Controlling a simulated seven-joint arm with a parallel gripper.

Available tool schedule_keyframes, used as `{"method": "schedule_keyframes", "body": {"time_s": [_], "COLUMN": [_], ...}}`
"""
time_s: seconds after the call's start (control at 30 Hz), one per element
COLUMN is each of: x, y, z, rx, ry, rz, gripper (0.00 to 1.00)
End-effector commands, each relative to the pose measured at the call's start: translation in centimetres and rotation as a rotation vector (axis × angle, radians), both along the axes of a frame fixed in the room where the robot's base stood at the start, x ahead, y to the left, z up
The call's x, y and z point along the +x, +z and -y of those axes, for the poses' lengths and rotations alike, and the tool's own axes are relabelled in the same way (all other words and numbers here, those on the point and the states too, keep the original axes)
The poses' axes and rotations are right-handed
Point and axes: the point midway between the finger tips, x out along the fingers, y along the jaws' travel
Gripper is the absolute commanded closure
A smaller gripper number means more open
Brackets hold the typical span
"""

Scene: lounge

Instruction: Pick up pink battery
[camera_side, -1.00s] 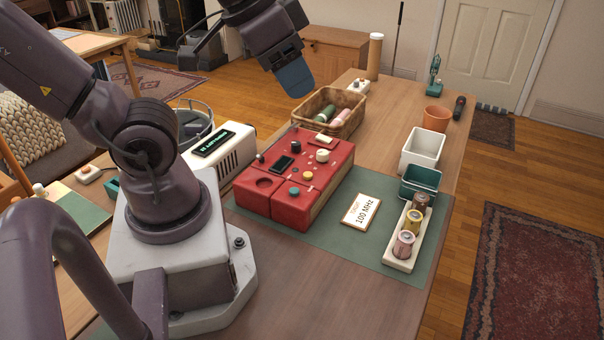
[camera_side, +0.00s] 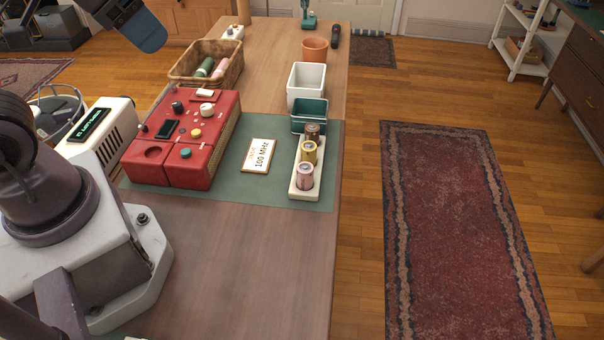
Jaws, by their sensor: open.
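The pink battery (camera_side: 305,176) stands upright in the front place of a cream holder (camera_side: 301,194) at the right of the green mat. A yellow battery (camera_side: 309,152) and a brown one (camera_side: 313,131) stand behind it in the same holder. My gripper (camera_side: 142,30) is at the top left, raised, far from the holder. Its blue fingers are open, and no object shows between them.
A red device (camera_side: 188,140) and a "100 MHz" card (camera_side: 259,156) lie left of the holder. A teal bin (camera_side: 308,117), white bin (camera_side: 305,84) and orange pot (camera_side: 314,49) stand behind. A basket (camera_side: 206,62) holds green and pink cylinders. The front table (camera_side: 250,270) is clear.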

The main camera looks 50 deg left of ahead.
Motion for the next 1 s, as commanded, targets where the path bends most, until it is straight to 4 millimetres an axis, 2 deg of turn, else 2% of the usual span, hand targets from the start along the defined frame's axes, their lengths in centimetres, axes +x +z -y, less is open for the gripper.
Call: {"method": "schedule_keyframes", "body": {"time_s": [0.43, 0.47, 0.73, 0.87, 1.0], "x": [0.0, 0.0, 0.0, 0.3, 2.1], "y": [0.0, 0.0, 0.0, -1.2, -3.2], "z": [0.0, 0.0, 0.0, 0.1, 0.5], "rx": [0.0, 0.0, 0.0, 0.001, 0.015], "ry": [0.0, 0.0, -0.001, -0.005, -0.025], "rz": [0.0, 0.0, -0.002, -0.06, -0.187], "gripper": [0.57, 0.53, 0.53, 0.53, 0.53]}}
